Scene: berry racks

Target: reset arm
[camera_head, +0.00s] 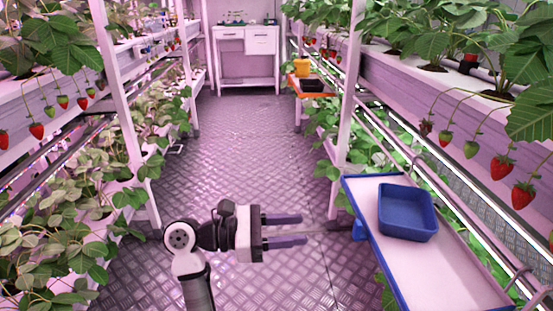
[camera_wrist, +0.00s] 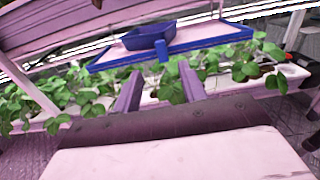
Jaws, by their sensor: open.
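My gripper (camera_head: 287,230) is in the lower middle of the head view, held above the aisle floor with its two dark fingers pointing right. The fingers are apart and nothing is between them. In the wrist view my gripper (camera_wrist: 160,84) also shows open and empty, with strawberry leaves and a blue-edged shelf beyond it. The gripper is to the left of that shelf and does not touch it.
The blue-edged shelf (camera_head: 447,270) holds an empty-looking blue tray (camera_head: 407,212) at right. Plant racks with hanging strawberries (camera_head: 503,166) line both sides. The metal aisle floor (camera_head: 245,130) is clear towards a white cabinet (camera_head: 247,42) at the back.

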